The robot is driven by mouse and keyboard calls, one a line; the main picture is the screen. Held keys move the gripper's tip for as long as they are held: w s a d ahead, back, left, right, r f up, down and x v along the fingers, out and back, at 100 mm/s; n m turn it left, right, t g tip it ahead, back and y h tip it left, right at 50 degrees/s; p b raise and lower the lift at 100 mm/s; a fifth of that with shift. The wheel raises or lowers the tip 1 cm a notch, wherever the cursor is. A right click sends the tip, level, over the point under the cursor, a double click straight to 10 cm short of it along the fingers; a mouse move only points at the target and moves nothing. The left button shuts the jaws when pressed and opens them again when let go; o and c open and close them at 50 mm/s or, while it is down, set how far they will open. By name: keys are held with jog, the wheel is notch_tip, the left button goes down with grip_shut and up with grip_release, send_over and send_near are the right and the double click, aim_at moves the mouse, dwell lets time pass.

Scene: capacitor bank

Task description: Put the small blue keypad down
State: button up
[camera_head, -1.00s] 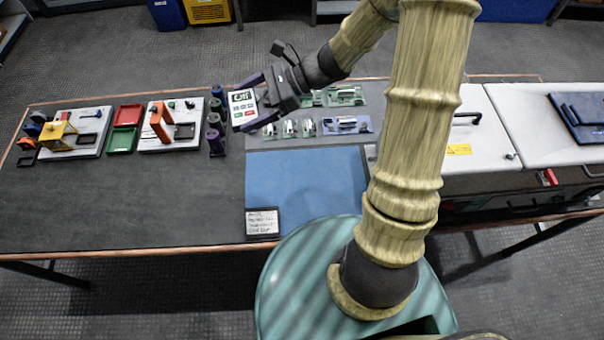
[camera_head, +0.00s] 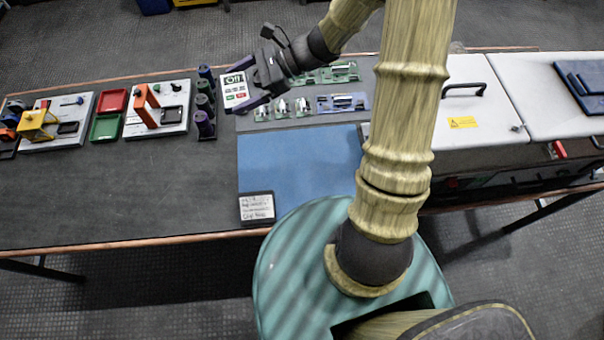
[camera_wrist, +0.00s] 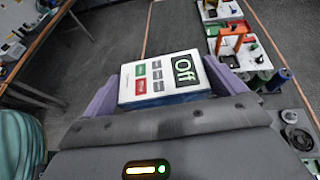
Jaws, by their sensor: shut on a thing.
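The small blue keypad (camera_head: 234,91) has a white face with a green "Off" display and several red, green and grey buttons. My gripper (camera_head: 245,90) is shut on it, with a purple finger on either side. In the head view it is over the table's back half, left of the circuit boards. In the wrist view the keypad (camera_wrist: 163,78) sits between the two fingers (camera_wrist: 165,85), its face towards the camera and a blue edge below. Its height above the table is hard to tell.
A blue mat (camera_head: 300,160) lies at the table's middle, with a label block (camera_head: 257,207) at its front corner. Spools (camera_head: 205,105), trays (camera_head: 107,127) and fixtures (camera_head: 157,110) stand left. A white cabinet (camera_head: 480,100) stands right. The front-left tabletop (camera_head: 120,195) is bare.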

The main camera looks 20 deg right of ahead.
jog(key=m+t+b, duration=0.1)
jog(key=t+b, duration=0.1)
jog(key=b, duration=1.7)
send_over(263, 153)
notch_tip(263, 153, down, 27)
jog(key=shift+r, duration=0.15)
notch_tip(263, 153, down, 6)
jog(key=shift+f, duration=0.1)
jog(key=shift+f+b, duration=0.35)
jog(key=shift+f, duration=1.5)
